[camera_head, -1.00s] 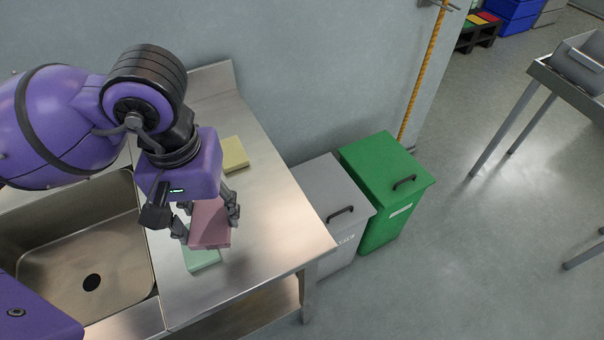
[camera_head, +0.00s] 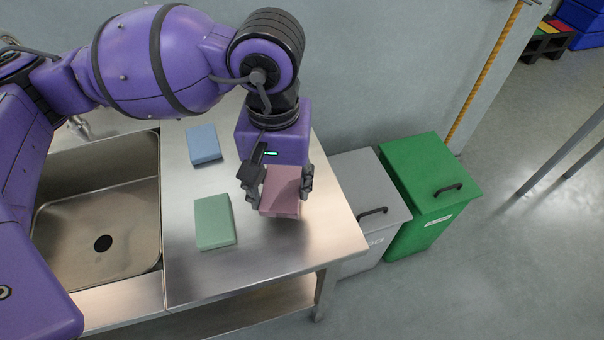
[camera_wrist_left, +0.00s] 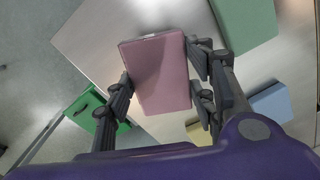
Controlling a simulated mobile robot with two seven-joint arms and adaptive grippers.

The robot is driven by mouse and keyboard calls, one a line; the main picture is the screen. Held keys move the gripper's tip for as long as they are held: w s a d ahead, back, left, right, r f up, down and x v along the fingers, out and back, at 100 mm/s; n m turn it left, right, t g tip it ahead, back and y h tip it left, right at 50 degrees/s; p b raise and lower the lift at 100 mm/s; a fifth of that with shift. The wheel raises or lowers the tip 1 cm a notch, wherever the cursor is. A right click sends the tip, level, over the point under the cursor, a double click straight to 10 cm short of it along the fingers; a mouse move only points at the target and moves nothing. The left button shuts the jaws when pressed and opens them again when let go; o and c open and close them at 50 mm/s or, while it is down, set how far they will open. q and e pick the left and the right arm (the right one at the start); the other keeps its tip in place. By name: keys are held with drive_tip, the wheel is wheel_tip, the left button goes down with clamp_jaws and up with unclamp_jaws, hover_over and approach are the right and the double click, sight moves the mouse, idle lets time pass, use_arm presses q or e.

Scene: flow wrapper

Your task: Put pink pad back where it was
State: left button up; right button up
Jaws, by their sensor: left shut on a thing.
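The pink pad (camera_head: 281,192) is between the fingers of my left gripper (camera_head: 278,184), at the right part of the steel counter (camera_head: 262,268). The gripper is shut on the pad's two sides. In the left wrist view the pad (camera_wrist_left: 160,72) is between the fingers, with the counter beyond it. I cannot tell whether its lower end touches the counter. My right gripper is not in view.
A green pad (camera_head: 214,222) and a blue pad (camera_head: 204,144) lie left of the gripper. A yellow pad (camera_wrist_left: 198,133) shows partly in the left wrist view. The sink (camera_head: 130,205) is further left. Grey (camera_head: 362,175) and green (camera_head: 425,175) bins stand right of the counter.

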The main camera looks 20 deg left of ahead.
sight(287, 185)
use_arm(q)
drive_tip(key=f, duration=0.2)
drive_tip(key=w+f, duration=0.1)
drive_tip(key=f, duration=0.1)
drive_tip(key=shift+d, duration=0.35)
drive_tip(key=shift+f, duration=0.25)
drive_tip(key=shift+f, duration=0.3)
drive_tip(key=o, duration=1.1)
drive_tip(key=shift+r, duration=0.1)
wheel_tip(287, 185, up, 12)
drive_tip(key=shift+r, duration=0.25)
